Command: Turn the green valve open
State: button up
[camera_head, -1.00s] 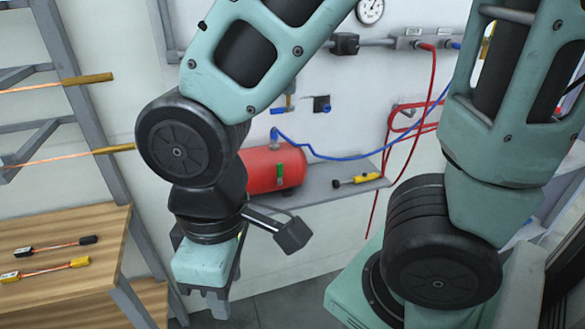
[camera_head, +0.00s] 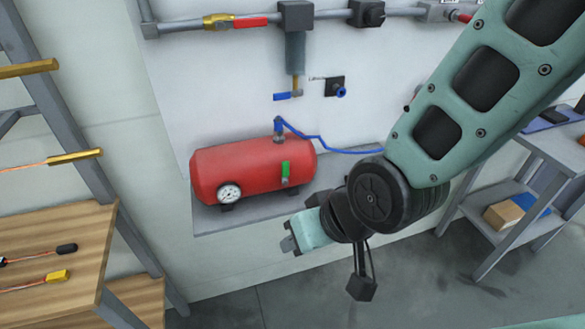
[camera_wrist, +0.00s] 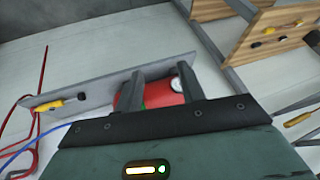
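The green valve (camera_head: 285,172) is a small green handle on the front right of a red tank (camera_head: 240,168). The tank lies on a grey wall shelf and has a round gauge at its left end. My gripper (camera_head: 289,243) is just below the shelf's front edge, apart from the valve, pointing left. In the wrist view its two dark fingers (camera_wrist: 152,92) stand apart with the red tank (camera_wrist: 160,92) seen between and beyond them. Nothing shows held between them. In the wrist view the green handle is mostly hidden behind a finger.
Above the tank are a pipe with a red-handled valve (camera_head: 250,21) and a blue-handled valve (camera_head: 284,96). A blue hose (camera_head: 340,147) runs right from the tank. A wooden bench (camera_head: 60,235) stands left, a grey table (camera_head: 530,150) right. Floor below the shelf is clear.

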jog(key=w+f+m+t, duration=0.2)
jog(key=w+f+t, duration=0.3)
jog(key=t+b, duration=0.2)
jog(key=t, duration=0.6)
send_near(286, 165)
jog(key=x, duration=0.8)
jog(key=shift+r, duration=0.1)
jog(key=shift+w+a+p, duration=0.15)
jog(key=shift+w+p, duration=0.15)
jog(key=shift+w, duration=0.15)
grip_shut()
